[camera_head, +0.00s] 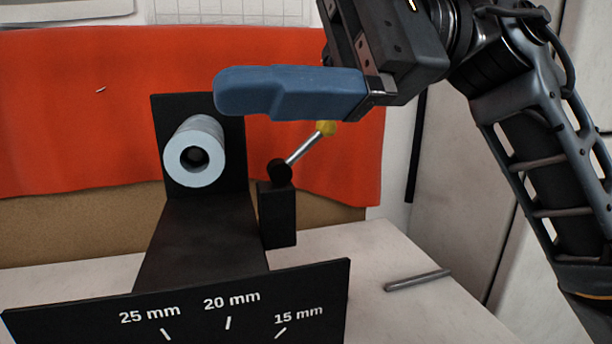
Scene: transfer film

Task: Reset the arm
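My gripper (235,92) is in the upper middle of the head view, with its blue finger pointing left. It appears in front of the black stand and the orange panel. I see it from the side, so the gap between the fingers is hidden. Nothing held shows at the fingertip. My arm comes in from the right edge. The black stand (205,245) has an upright back plate that carries a light blue-grey roll (185,172) with a hole in its face. The finger hides the top right of that plate.
A lever with a yellow knob (326,128) rises from a black block (278,218) below the finger. The stand's front plate (60,322) is marked 25, 20 and 15 mm. A grey rod (417,280) lies on the white table (370,315). An orange panel (70,110) stands behind.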

